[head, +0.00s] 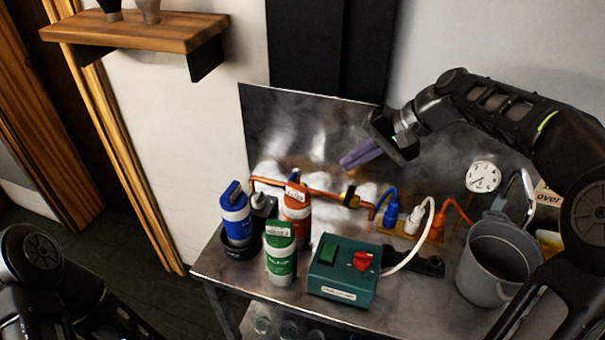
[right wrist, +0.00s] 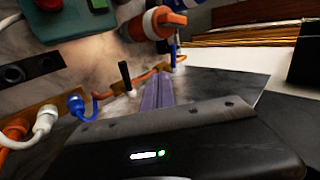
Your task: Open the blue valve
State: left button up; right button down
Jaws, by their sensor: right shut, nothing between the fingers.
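The blue valve (head: 294,175) is a small blue handle on the orange pipe (head: 325,192) at the back of the metal bench, partly hidden behind the red bottle. In the right wrist view the blue handle (right wrist: 173,52) stands upright at the pipe's end, beyond my fingertips. My right gripper (head: 345,164) is above the bench near the back panel, up and to the right of the valve and apart from it. Its purple fingers (right wrist: 157,82) are shut and empty. My left arm shows at the lower left, but its gripper is out of view.
A red-orange bottle (head: 297,211), a blue bottle (head: 236,216) and a green bottle (head: 281,258) stand left. A black-handled fitting (head: 349,197) sits along the pipe. A green switch box (head: 343,276), colored plugs and a grey bucket (head: 494,264) occupy the middle and right.

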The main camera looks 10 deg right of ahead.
jog(key=p+x, duration=0.1)
jog(key=x, duration=0.5)
jog(key=w+a+r+p+x, duration=0.1)
jog(key=p+x, duration=0.1)
jog(key=x, duration=0.5)
jog(key=shift+a+r, duration=0.2)
jog(key=shift+a, duration=0.2)
